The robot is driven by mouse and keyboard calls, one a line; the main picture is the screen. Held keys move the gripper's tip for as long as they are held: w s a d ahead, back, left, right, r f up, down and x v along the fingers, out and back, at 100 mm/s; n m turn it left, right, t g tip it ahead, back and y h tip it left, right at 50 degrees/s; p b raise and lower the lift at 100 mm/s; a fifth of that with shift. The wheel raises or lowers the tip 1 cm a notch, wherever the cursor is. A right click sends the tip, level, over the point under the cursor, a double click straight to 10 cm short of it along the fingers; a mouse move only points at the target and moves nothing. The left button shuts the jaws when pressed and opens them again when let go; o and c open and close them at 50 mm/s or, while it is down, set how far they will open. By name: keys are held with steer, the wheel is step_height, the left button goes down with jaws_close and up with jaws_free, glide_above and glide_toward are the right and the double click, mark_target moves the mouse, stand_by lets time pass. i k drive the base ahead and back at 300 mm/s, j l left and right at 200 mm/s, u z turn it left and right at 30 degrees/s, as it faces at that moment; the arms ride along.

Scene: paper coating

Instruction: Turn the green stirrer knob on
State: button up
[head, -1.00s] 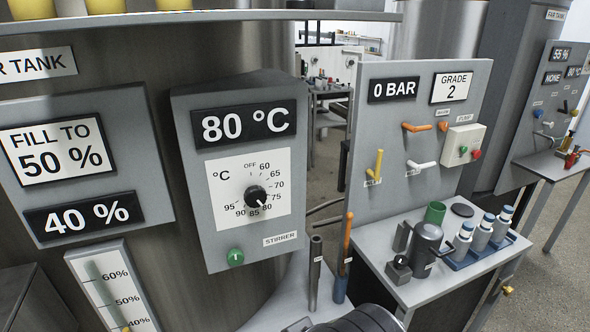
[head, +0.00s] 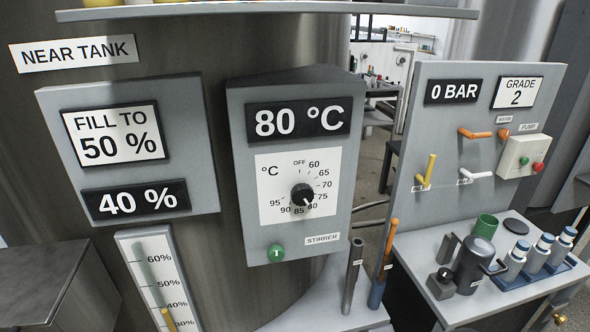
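The green stirrer knob (head: 276,253) is at the lower left of the grey control box (head: 240,200), with a light mark on its face that looks upright. The STIRRER label (head: 322,239) is to its right. Above it are a black temperature dial (head: 302,195), with its pointer near 80, and a display (head: 298,119) reading 80 °C. My gripper is not in view, so its state and its distance from the knob do not show.
A NEAR TANK sign (head: 75,52) and a FILL TO 50 % panel (head: 205,150) are left of the box. At right, a valve panel (head: 420,130) stands behind a small table (head: 500,305) with bottles (head: 535,253).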

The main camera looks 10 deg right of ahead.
mark_target(275, 253)
steer(key=k+j+u, duration=0.1)
steer(key=j+u, duration=0.6)
steer(key=j, duration=0.25)
steer(key=j+u, duration=0.3)
steer(key=j, duration=0.2)
